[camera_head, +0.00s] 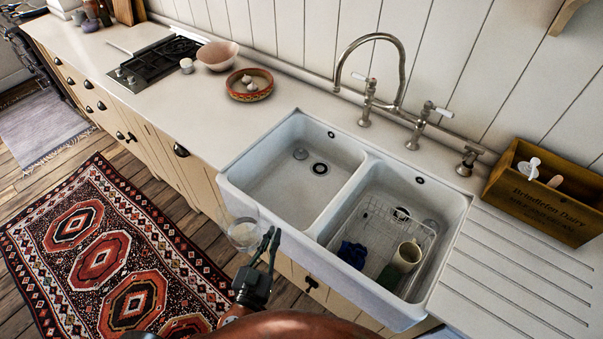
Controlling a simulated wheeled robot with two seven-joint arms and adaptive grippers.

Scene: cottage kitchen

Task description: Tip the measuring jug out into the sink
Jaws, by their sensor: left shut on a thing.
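The clear glass measuring jug (243,234) is in front of the left front corner of the white double sink (228,185). My left gripper (270,238) is shut on the jug at its right side and holds it off the floor, outside the basins. The jug looks roughly upright, but its contents are too faint to tell. The left basin is empty apart from its drain and a small round grey piece. My right gripper is not in view.
The right basin holds a wire rack, a beige mug (407,256) and a dark blue cloth (352,254). A tall tap (402,70) rises behind the basins. A wooden box (540,205) stands at right; bowls (249,85) and a hob (158,64) are at left.

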